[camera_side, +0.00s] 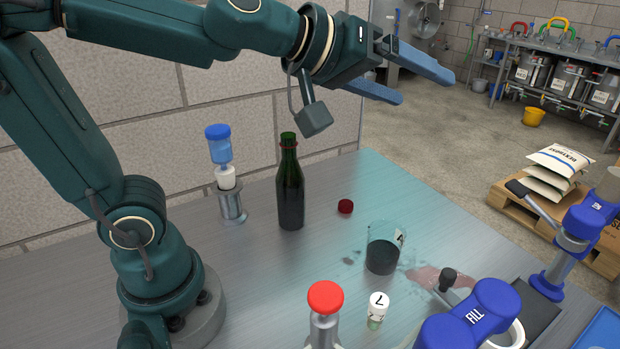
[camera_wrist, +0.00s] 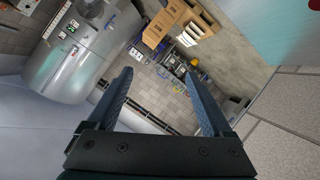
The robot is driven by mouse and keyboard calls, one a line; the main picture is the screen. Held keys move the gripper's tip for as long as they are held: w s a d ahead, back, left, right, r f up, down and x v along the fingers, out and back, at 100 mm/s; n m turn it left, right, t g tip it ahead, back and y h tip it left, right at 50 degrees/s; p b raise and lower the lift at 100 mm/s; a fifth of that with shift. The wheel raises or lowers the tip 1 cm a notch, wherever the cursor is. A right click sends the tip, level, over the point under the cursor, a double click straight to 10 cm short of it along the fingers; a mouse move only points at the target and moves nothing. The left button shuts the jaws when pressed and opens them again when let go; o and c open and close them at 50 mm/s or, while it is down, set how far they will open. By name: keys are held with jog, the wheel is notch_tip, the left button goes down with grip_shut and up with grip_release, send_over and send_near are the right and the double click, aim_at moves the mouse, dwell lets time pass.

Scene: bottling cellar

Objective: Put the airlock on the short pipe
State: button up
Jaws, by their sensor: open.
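The airlock (camera_side: 219,150), with a blue cap, a clear blue body and a white lower part, stands upright at the back left of the bench. It sits on a metal pipe (camera_side: 231,207) with a wider foot. A second metal stub (camera_side: 323,335) stands at the front under a red cap (camera_side: 325,297), cut off by the frame. I cannot tell which of the two is the short pipe. My gripper (camera_side: 425,86) is open and empty, high above the bench's back right and well away from the airlock. In the wrist view its open fingers (camera_wrist: 158,76) have nothing between them.
A dark green bottle (camera_side: 290,187) stands right of the airlock. A red cap-like piece (camera_side: 345,206), a beaker of dark liquid (camera_side: 383,250) and a white-topped vial (camera_side: 377,307) are farther right. Blue filling equipment (camera_side: 478,318) occupies the front right. Bench between bottle and front is clear.

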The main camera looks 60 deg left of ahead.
jog(key=s+a+f+m+g+y, duration=0.1)
jog(key=s+a+f+m+g, duration=0.2)
jog(key=s+f, duration=1)
jog(key=s+m+g, duration=0.2)
jog(key=s+g, duration=0.2)
jog(key=shift+m+g+y, duration=0.3)
jog(key=shift+y, duration=0.1)
